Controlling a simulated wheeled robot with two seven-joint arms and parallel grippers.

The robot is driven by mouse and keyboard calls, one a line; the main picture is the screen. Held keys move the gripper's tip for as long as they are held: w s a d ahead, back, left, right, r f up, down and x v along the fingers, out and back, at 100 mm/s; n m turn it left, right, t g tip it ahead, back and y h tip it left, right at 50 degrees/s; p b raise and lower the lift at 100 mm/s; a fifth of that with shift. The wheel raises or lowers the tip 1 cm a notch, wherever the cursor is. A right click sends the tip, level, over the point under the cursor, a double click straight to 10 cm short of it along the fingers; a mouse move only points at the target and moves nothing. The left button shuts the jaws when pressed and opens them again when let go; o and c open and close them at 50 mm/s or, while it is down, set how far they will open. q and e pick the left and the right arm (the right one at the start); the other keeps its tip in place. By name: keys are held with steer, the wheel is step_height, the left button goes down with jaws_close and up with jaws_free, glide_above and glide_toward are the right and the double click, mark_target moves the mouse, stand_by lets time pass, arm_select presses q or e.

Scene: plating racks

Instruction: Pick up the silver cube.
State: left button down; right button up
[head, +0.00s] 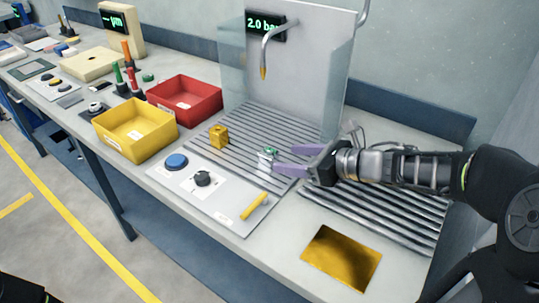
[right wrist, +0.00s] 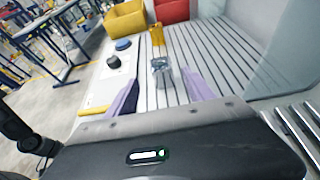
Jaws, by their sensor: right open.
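The silver cube (head: 266,158) sits on the slatted grey rack (head: 240,120) in front of the upright panel. It is small and shiny, with a greenish tint on top in the head view. My right gripper (head: 279,159) comes in from the right, its two purple fingers spread and pointing at the cube. In the right wrist view the cube (right wrist: 161,66) lies just ahead of the fingertips, roughly centred in the gap. I cannot tell whether either finger touches it. My left gripper is not in view.
A gold cube (head: 218,136) stands farther left on the rack. Yellow (head: 137,136) and red (head: 186,105) bins stand beyond. A control panel with a blue button (head: 176,161), black knob (head: 203,179) and yellow handle (head: 254,206) lies in front. A clear screen (head: 234,78) and nozzle (head: 264,58) rise behind.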

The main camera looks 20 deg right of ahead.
mark_target(275, 157)
steer(key=shift+x, duration=1.35)
steer(key=x, duration=0.5)
steer(key=shift+w+f, duration=0.15)
steer(key=shift+c, duration=0.2)
jaws_close()
stand_by(0.3)
